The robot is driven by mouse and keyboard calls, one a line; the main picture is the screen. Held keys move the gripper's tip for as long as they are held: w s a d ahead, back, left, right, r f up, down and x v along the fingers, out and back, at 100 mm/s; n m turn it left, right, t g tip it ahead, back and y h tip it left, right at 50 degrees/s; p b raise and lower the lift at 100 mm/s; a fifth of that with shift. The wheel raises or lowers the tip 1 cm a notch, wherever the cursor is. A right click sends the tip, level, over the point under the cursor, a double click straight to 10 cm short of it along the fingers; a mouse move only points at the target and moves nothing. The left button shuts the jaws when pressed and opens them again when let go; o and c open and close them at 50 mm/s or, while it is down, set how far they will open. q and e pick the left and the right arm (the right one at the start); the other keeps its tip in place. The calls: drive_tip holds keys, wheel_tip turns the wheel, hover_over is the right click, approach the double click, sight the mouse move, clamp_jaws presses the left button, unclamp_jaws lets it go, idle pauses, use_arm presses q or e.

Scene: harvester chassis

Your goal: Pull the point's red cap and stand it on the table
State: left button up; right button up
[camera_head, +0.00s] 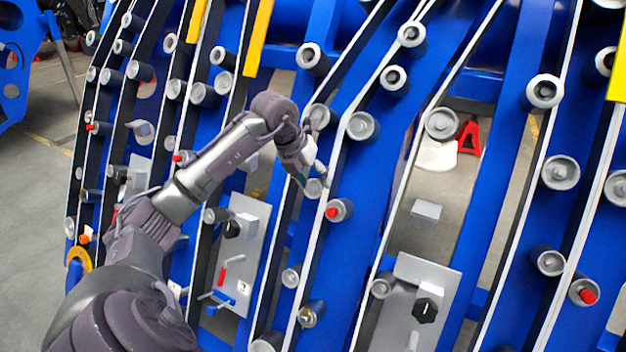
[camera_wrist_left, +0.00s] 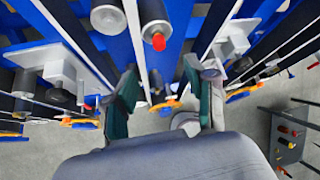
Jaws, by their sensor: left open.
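A red cap (camera_head: 333,212) sits on the end of a grey cylindrical point (camera_head: 342,209) on the blue chassis, near the middle of the head view. In the left wrist view a red cap (camera_wrist_left: 159,42) shows on a dark cylinder above the gap between my fingers. My left gripper (camera_head: 317,178) is just above the capped point in the head view, apart from it. Its two fingers (camera_wrist_left: 162,80) are spread and hold nothing. A dark table (camera_wrist_left: 297,135) with small red and orange pieces stands at the right of the left wrist view. My right gripper is not in view.
The blue chassis (camera_head: 375,190) carries several other grey points, some with red caps, such as the far right one (camera_head: 588,296). Grey plates with black knobs (camera_head: 425,309) stick out nearby. White strips run along the ribs.

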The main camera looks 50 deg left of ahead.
sight(330, 210)
use_arm(q)
drive_tip(key=p+x, duration=0.1)
drive_tip(key=x, duration=1.2)
drive_tip(key=shift+w+f, duration=0.15)
drive_tip(key=shift+f, duration=0.2)
clamp_jaws()
drive_tip(key=shift+r+p, duration=0.1)
drive_tip(key=shift+p, duration=0.2)
